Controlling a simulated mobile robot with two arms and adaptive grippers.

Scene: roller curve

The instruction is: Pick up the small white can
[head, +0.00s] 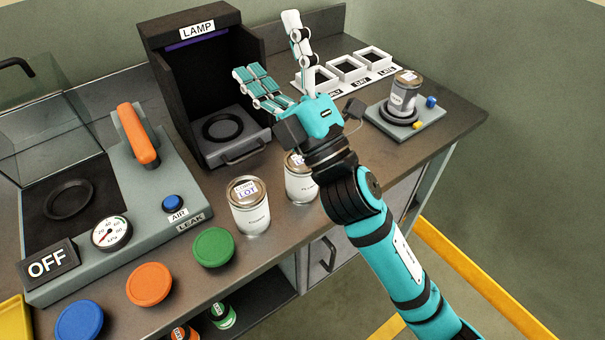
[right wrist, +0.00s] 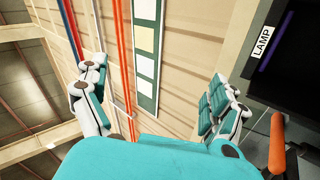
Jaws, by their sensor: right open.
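A white can (head: 250,208) with a label on its lid stands upright near the counter's front edge. A second white can (head: 299,183) stands just right of it, partly hidden by my right arm. A third, smaller-looking pale can (head: 404,95) stands on a grey device at the right. My right gripper (head: 267,46) is above the counter, beyond the two front cans, with its fingers spread wide and nothing between them. In the right wrist view, the open fingers (right wrist: 157,78) face the wall, and no can shows. My left gripper is not in view.
The black LAMP box (head: 205,90) stands behind the gripper. A grey LEAK unit (head: 165,175) with an orange handle (head: 138,133) is at left. White square trays (head: 345,68) lie at the back right. Colored round lids (head: 213,247) are at the front left.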

